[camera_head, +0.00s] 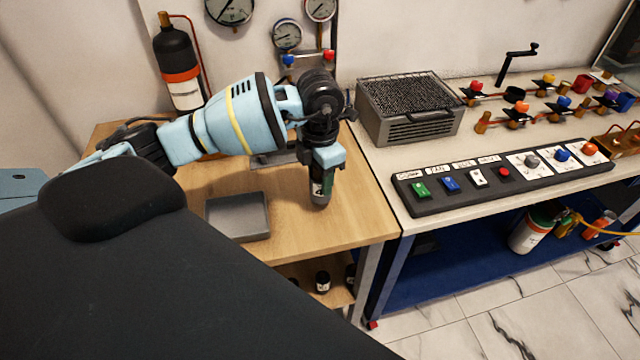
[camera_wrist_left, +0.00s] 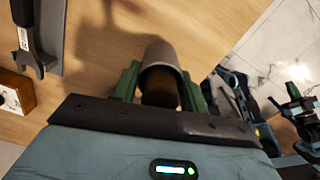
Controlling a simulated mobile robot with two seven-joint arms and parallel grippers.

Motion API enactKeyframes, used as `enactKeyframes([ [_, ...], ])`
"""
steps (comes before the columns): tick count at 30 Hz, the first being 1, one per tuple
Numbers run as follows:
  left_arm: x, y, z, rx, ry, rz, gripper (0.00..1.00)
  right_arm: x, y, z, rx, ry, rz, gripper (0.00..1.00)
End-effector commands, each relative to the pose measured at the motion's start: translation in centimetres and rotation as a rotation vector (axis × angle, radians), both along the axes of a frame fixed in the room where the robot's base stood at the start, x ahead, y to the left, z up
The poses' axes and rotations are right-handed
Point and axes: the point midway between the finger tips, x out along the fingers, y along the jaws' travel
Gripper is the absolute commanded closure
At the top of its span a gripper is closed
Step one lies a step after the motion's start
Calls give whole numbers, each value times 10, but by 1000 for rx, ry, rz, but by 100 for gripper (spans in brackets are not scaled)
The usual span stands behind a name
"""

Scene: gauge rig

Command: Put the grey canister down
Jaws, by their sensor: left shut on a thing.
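My left gripper (camera_head: 323,176) points down over the wooden table (camera_head: 350,215), near its right side. It is shut on the grey canister (camera_head: 320,194), whose dark lower end shows below the jaws. In the left wrist view the canister (camera_wrist_left: 161,60) sits between the two green fingers (camera_wrist_left: 160,88), and its grey round rim is seen around a dark brown inside. I cannot tell whether the canister's bottom touches the table.
A grey open tray (camera_head: 238,216) lies left of the canister on the wooden table. A black-and-orange cylinder (camera_head: 180,75) stands at the back. The lighter bench to the right bears a grey mesh-topped box (camera_head: 410,105) and a button panel (camera_head: 500,178). Bare wood surrounds the canister.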

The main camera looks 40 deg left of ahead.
Motion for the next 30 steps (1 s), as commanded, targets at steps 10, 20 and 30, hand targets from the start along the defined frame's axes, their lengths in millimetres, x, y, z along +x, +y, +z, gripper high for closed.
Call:
enactKeyframes([
  [10,0,-3,-29,-3,1,-4,87,3,0,4,0,-9,0,100],
  [20,0,-3,-33,-2,3,-4,49,2,0,2,2,-6,-2,100],
  [30,0,-3,-33,-2,3,-4,35,2,1,2,4,-5,-5,100],
])
